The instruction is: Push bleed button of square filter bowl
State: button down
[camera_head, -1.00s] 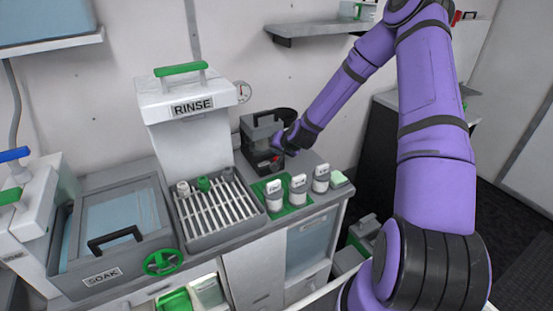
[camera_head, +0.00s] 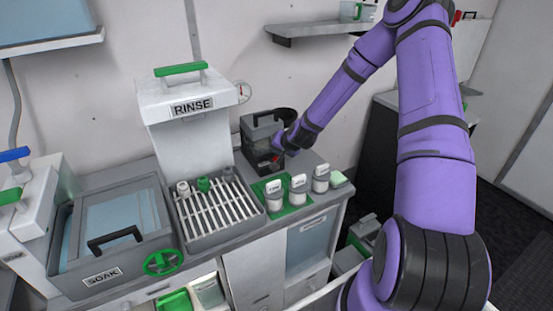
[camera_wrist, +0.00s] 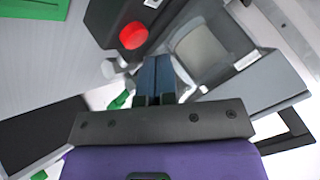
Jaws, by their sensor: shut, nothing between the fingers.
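The square filter bowl unit (camera_head: 262,143) is a dark box with a top handle, standing on the counter at the back, right of the RINSE tank. In the wrist view its grey, see-through square bowl (camera_wrist: 200,48) is at upper right. A round red button (camera_wrist: 133,35) sits on a dark block left of the bowl. My gripper (camera_wrist: 156,62) is shut and empty, its blue fingers together. In the picture the fingertips lie just below and right of the red button; whether they touch the unit I cannot tell. In the head view the fingertips are too small to make out.
Several white-capped bottles (camera_head: 298,187) stand on a green mat in front of the unit. A slatted rack (camera_head: 222,208) and the RINSE tank (camera_head: 190,110) are to its left.

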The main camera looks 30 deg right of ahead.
jog(key=shift+f, duration=0.15)
dwell(0.4)
jog(key=shift+f, duration=0.25)
jog(key=shift+f, duration=0.45)
dwell(0.8)
jog(key=shift+r, duration=0.85)
jog(key=shift+r, duration=2.5)
